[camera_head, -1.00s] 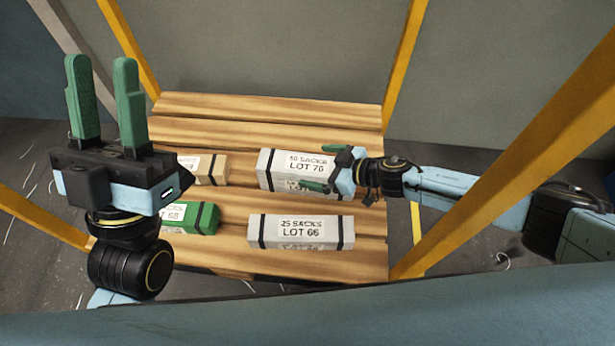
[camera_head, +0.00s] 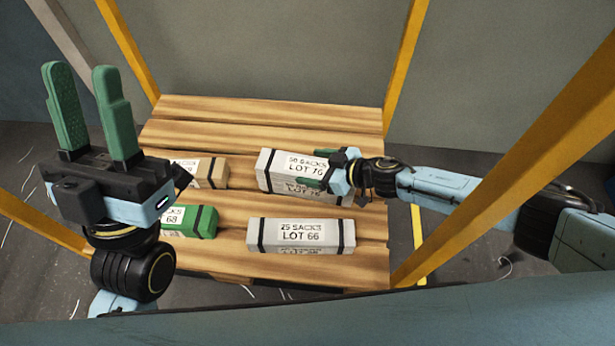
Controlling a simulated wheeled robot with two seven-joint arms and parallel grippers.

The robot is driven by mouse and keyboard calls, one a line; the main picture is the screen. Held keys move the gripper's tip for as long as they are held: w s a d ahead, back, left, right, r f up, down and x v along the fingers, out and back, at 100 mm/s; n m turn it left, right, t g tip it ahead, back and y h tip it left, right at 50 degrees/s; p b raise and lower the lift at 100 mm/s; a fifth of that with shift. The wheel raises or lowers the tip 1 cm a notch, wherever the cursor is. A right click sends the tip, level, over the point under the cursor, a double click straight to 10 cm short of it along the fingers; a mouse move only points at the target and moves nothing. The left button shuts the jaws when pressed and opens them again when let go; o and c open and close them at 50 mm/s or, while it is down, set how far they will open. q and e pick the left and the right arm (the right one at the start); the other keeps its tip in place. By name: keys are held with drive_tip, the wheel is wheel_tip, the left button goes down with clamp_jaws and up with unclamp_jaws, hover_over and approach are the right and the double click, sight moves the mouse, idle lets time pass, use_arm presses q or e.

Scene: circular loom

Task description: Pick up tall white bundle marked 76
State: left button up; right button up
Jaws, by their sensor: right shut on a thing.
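The tall white bundle marked LOT 76 (camera_head: 280,172) lies on the wooden slats at the back right, with dark straps and labels on its top and front. My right gripper (camera_head: 318,168) comes from the right and is shut on its right part, one green finger at the back and one at the front, hiding some of the label. I cannot tell whether the bundle is clear of the slats. My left gripper (camera_head: 79,68) is open and empty, fingers pointing up, at the left in front of the platform.
A lower white bundle marked LOT 66 (camera_head: 336,234) lies in front. A green bundle (camera_head: 203,222) and a tan bundle (camera_head: 213,174) lie to the left, partly behind my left arm. The slatted platform (camera_head: 270,112) is clear at the back. Yellow posts (camera_head: 405,65) stand around it.

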drive_tip(key=shift+s+f, duration=0.2)
drive_tip(key=shift+f, duration=0.05)
drive_tip(key=c, duration=0.7)
